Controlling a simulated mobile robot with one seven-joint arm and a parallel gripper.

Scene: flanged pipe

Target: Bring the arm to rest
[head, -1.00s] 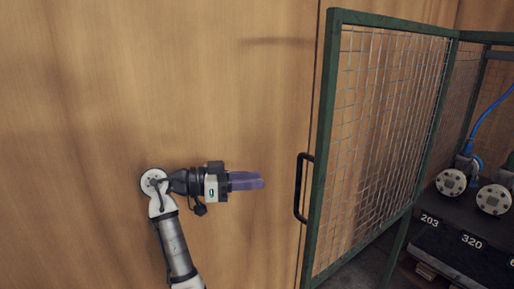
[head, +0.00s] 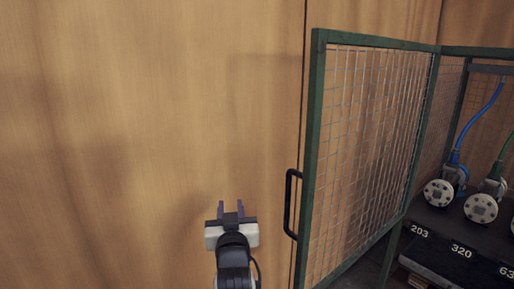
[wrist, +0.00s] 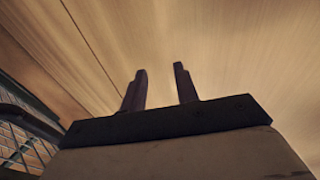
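My gripper (head: 231,211) is low in the middle of the head view, in front of the wooden wall and left of the green mesh door. Its two purple fingers point up and stand apart with nothing between them. In the wrist view my gripper (wrist: 158,88) also shows two separate fingers with only wood behind them. Most of my arm is below the head view's lower edge.
The green-framed mesh door (head: 316,150) with its black handle (head: 290,204) stands open at right. Behind it, flanged pipe ends (head: 438,193) with blue and green hoses sit above a dark numbered shelf (head: 440,250). The wooden wall (head: 150,110) is bare at left.

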